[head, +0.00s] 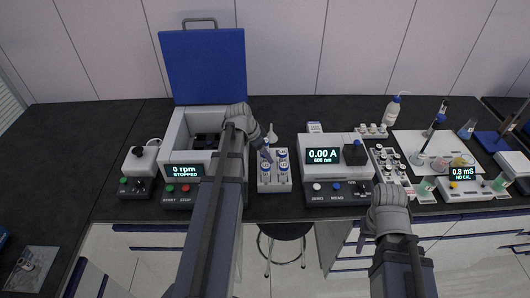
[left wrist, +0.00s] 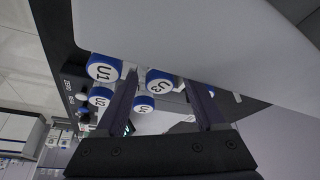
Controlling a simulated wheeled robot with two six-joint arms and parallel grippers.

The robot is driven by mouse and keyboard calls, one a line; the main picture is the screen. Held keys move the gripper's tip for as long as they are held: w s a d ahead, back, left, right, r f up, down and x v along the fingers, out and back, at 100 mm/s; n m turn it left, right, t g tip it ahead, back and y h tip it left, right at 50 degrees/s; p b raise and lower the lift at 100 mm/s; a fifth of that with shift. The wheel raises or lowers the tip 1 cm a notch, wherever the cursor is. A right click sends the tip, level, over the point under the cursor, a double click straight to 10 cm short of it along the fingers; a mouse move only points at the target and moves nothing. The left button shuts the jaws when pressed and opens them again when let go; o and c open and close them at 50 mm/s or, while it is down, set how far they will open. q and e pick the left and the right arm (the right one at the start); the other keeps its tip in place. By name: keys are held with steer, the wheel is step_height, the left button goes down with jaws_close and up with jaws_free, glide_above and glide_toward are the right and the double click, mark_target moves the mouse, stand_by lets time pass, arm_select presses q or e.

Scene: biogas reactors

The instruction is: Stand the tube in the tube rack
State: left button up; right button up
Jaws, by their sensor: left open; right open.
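The tube rack (head: 274,186) is a pale block on the bench, right of the centrifuge, in the head view. Several tubes with blue-rimmed white caps stand in it. In the left wrist view, caps marked U1 (left wrist: 104,67) and what looks like U3 (left wrist: 160,80) show, with two more below. I cannot tell which tube the task means. My left gripper (head: 265,148) is open at the rack's back left, with a finger on either side of the U3 cap in the wrist view; contact cannot be told. My right gripper (head: 372,232) is at the bench's front edge, apart from the rack.
A centrifuge (head: 180,133) with its blue lid (head: 203,66) raised stands left of the rack. A photometer (head: 322,172) reading 0.00 A stands close on the right. A wash bottle (head: 392,111), small vials and a meter lie further right. A stool (head: 286,231) is below the bench.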

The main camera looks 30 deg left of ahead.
arm_select(q)
steer(key=p+v, duration=0.9)
steer(key=v, duration=0.1)
steer(key=shift+s+r, duration=0.15)
steer(key=shift+r, duration=0.25)
steer(key=s+d+g+y, duration=0.1)
steer(key=s+d, duration=0.3)
steer(key=d, duration=0.7)
steer(key=s+d+f+n+g+y, duration=0.1)
steer(key=s+d, duration=0.3)
steer(key=d, duration=0.6)
steer(key=s+d+n+g+y, duration=0.1)
steer(key=s+d, duration=0.3)
steer(key=d, duration=0.7)
steer(key=shift+s+d+f+g+y, duration=0.2)
steer(key=shift+d+f+g+y, duration=0.15)
steer(key=shift+g, duration=0.35)
steer(key=shift+a, duration=0.15)
